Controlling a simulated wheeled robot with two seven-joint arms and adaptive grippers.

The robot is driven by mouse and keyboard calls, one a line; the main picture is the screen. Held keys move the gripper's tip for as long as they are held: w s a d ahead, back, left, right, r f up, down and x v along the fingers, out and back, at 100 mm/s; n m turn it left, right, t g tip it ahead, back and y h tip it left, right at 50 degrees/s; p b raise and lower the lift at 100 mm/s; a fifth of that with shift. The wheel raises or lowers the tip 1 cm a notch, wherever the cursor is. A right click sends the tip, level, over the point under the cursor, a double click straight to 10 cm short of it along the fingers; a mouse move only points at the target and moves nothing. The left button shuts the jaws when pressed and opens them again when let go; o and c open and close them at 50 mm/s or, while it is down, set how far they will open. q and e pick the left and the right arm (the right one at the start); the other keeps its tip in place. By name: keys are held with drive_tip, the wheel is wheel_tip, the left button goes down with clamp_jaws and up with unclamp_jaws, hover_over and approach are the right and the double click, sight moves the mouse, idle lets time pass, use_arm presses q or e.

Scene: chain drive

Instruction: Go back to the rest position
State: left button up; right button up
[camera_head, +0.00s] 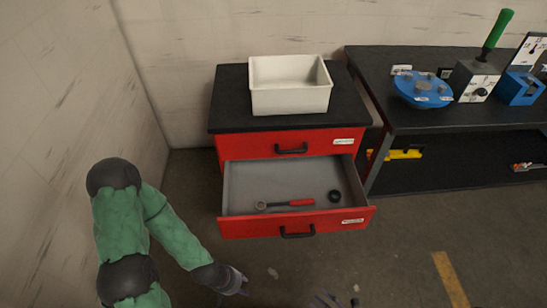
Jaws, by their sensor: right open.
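My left arm comes in from the left, green with dark joints. My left gripper (234,282) hangs in front of the red cabinet, below the open drawer and apart from it. Its fingers are small and overlap here, so I cannot tell whether they are open or shut. Of my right gripper (339,300), only the fingertips show at the bottom edge. They are spread apart, with nothing seen between them; the rest is out of frame.
The red cabinet's lower drawer (232,186) is pulled out, holding a red-handled tool (290,203) and a black ring (335,196). A white bin (290,103) stands on top. A dark workbench (430,120) with a blue disc (424,90) is at right. The floor ahead is mostly clear.

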drive_tip(key=s+a+n+g+p, duration=0.1)
drive_tip(key=s+a+n+g, duration=0.25)
drive_tip(key=n+g, duration=0.5)
drive_tip(key=s+a+n+g, duration=0.2)
drive_tip(key=a+n+g, duration=0.2)
drive_tip(key=n+g, duration=0.4)
drive_tip(key=w+r+n+t+h, duration=0.1)
drive_tip(key=w+r+n+h, duration=0.2)
drive_tip(key=n, duration=0.8)
drive_tip(key=w+r+n+t+h+p, duration=0.1)
drive_tip(key=w+n+h, duration=0.5)
drive_tip(key=n, duration=0.6)
drive_tip(key=shift+w+r+t+h+p, duration=0.3)
drive_tip(key=shift+w+r+t, duration=0.35)
drive_tip(key=shift+w+r, duration=0.3)
